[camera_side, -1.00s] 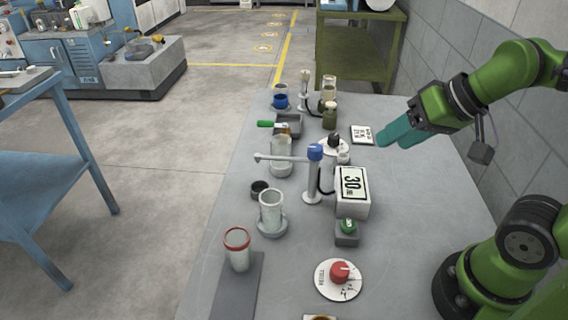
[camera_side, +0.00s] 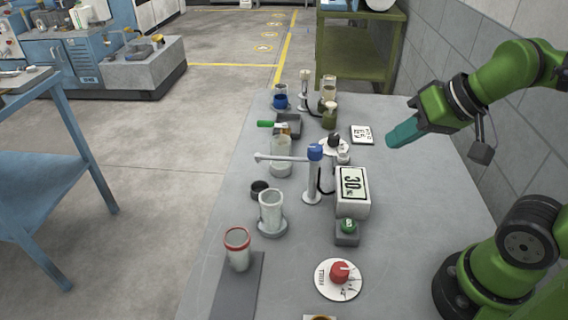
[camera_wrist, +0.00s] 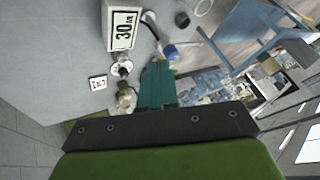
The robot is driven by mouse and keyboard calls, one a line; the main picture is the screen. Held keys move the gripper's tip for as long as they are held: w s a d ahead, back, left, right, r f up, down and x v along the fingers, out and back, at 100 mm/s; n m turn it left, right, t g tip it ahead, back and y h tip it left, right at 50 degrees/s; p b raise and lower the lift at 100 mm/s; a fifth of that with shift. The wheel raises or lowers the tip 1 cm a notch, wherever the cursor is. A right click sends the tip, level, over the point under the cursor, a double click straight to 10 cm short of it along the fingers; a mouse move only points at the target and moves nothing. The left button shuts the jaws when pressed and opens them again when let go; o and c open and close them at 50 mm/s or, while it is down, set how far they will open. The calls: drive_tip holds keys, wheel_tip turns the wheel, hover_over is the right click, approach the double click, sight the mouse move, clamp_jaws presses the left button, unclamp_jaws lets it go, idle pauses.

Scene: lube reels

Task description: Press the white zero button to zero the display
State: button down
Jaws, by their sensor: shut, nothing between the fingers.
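A white box with a display reading 30 (camera_side: 353,186) stands on the grey table; it also shows at the top of the wrist view (camera_wrist: 122,31). A small white round piece (camera_side: 343,156), which looks like the white button, sits just behind the box, beside a black knob. I cannot make it out clearly in the wrist view. My gripper (camera_side: 390,143) is shut and empty, its teal fingers together. It hangs above the table's right side, to the right of the white piece and apart from it. The fingers also show in the wrist view (camera_wrist: 157,84).
A green button (camera_side: 348,226) on a grey block stands in front of the box. A red dial (camera_side: 339,271), glass cups (camera_side: 271,211) and a printed card (camera_side: 361,134) are around. The table's right side is clear.

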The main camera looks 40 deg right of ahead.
idle(0.8)
drive_tip(key=m+t+y, duration=0.1)
drive_tip(key=m+y, duration=0.1)
drive_tip(key=m, duration=1.6)
hover_over(347, 157)
wheel_tip(347, 157, down, 9)
drive_tip(key=shift+w+d, duration=0.1)
drive_tip(key=shift+f, duration=0.1)
drive_tip(key=shift+f, duration=4.35)
drive_tip(key=shift+f, duration=0.15)
drive_tip(key=shift+f, duration=0.25)
